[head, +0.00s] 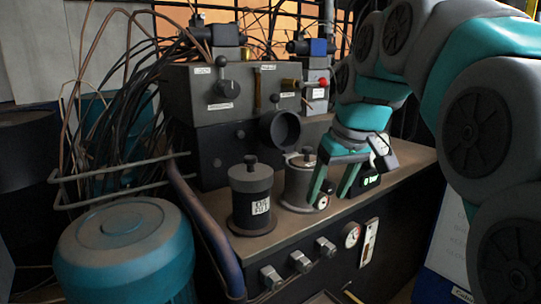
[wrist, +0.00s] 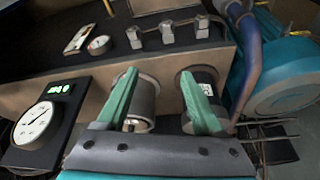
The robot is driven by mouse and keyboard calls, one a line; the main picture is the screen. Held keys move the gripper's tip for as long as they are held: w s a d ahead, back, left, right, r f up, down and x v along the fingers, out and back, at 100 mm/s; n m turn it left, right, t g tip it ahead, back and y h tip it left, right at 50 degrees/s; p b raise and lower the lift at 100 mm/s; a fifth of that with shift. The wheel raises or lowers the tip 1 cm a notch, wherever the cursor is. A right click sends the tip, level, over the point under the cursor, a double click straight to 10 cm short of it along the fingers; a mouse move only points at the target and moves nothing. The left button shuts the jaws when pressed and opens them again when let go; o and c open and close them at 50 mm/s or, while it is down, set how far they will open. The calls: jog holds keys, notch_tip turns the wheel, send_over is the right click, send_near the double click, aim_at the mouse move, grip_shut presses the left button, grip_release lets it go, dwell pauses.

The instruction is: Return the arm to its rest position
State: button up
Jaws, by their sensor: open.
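My arm reaches in from the right in the head view. My gripper (head: 328,196) points down over the bench, with its two teal fingers apart and nothing visible between them. It is beside the grey metal canister (head: 297,184), partly in front of it. A dark canister with a white label (head: 251,200) stands to the left. In the wrist view, the open fingers (wrist: 158,74) overlap the grey canister (wrist: 148,100) and the dark canister (wrist: 204,76). I cannot tell whether a finger touches the grey canister.
A black box with a green display (head: 371,182) and dial (wrist: 35,122) is close by my gripper. A valve block (head: 225,95) with levers and cables stands behind. A teal motor housing (head: 125,250) is front left. Knobs (head: 300,262) line the bench front (head: 335,250).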

jog(key=s+d+f+m+g+h, duration=0.1)
jog(key=s+d+f+m+g, duration=0.1)
jog(key=s+f, duration=1.1)
jog(key=s+d+f+m+g, duration=0.2)
jog(key=s+f+g, duration=0.1)
jog(key=s+f, duration=1)
jog(key=s, duration=0.3)
jog(key=shift+s+g+h, duration=0.2)
jog(key=shift+g+h, duration=0.1)
jog(key=shift+h, duration=0.1)
